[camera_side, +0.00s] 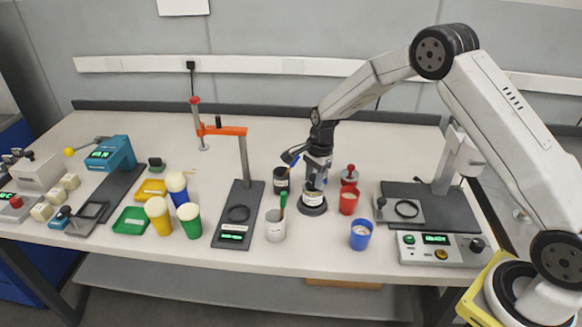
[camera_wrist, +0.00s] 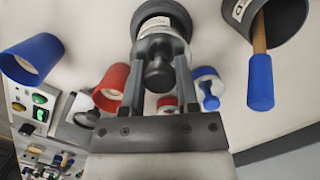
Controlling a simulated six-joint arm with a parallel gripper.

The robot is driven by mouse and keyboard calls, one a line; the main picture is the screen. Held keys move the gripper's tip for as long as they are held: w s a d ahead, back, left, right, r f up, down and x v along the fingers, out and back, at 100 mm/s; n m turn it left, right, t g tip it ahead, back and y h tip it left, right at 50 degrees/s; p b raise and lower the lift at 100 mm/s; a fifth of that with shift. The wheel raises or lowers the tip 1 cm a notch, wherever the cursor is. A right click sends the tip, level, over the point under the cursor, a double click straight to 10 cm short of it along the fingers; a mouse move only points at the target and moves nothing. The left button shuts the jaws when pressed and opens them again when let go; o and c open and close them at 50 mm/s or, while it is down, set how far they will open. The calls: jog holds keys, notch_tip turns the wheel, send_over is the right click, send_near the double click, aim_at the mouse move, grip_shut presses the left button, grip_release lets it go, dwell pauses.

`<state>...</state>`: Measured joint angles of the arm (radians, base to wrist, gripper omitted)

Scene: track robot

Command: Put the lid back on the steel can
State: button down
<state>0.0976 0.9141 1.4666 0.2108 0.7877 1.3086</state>
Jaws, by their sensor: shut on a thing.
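The steel can (camera_side: 312,197) has a pale label and stands upright on a round dark base, right of the middle of the table in the side view. My gripper (camera_side: 317,177) is directly above it, pointing down. In the wrist view my gripper (camera_wrist: 158,82) is shut on the dark round knob of the grey lid (camera_wrist: 160,44), one finger on each side. The lid is over the can's top, and the labelled can wall (camera_wrist: 150,25) shows beyond it. I cannot tell whether the lid is touching the rim. My gripper hides the can's top in the side view.
A dark cup with a blue-handled brush (camera_side: 281,182), a white mug (camera_side: 275,228), a red cup (camera_side: 348,201), a red-knobbed container (camera_side: 349,175) and a blue cup (camera_side: 361,235) stand close around. An orange-armed stand (camera_side: 238,205) is left; a black-based device (camera_side: 432,205) is right.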

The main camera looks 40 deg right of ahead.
dwell(0.9)
grip_release()
jog(key=shift+f, duration=0.1)
dwell(0.3)
jog(key=shift+r, duration=3.55)
grip_shut()
